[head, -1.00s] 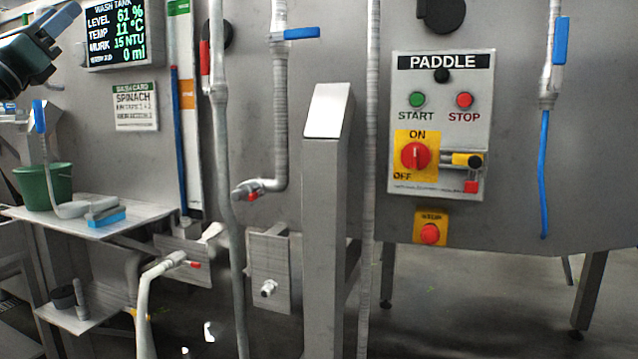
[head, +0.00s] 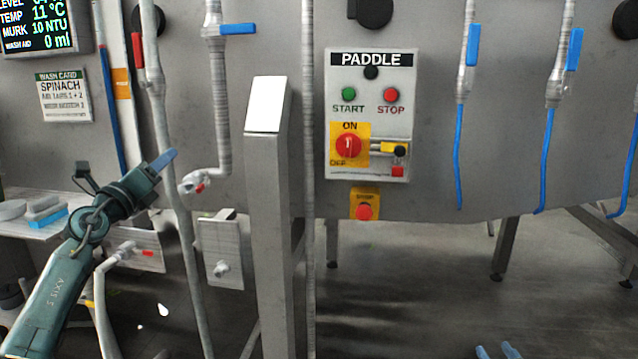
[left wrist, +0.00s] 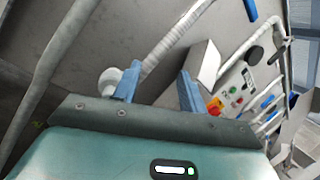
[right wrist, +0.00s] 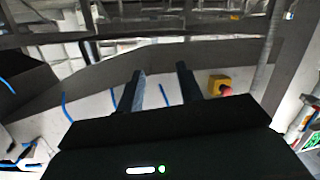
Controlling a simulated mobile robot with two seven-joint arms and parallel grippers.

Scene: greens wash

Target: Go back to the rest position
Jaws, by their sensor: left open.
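My left gripper (head: 166,160) is raised in front of the tank wall at the left of the head view. In the left wrist view its two blue fingers (left wrist: 158,84) stand apart with nothing between them. My right gripper (head: 497,351) shows only as blue fingertips at the bottom edge of the head view. In the right wrist view its fingers (right wrist: 160,85) are apart and empty.
A grey post (head: 268,200) stands before the tank, near the paddle panel (head: 370,115) and its red stop button (head: 364,212). Pipes (head: 220,100) and a side shelf (head: 40,228) are at left. Blue hoses (head: 547,160) hang at right. The floor at lower right looks open.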

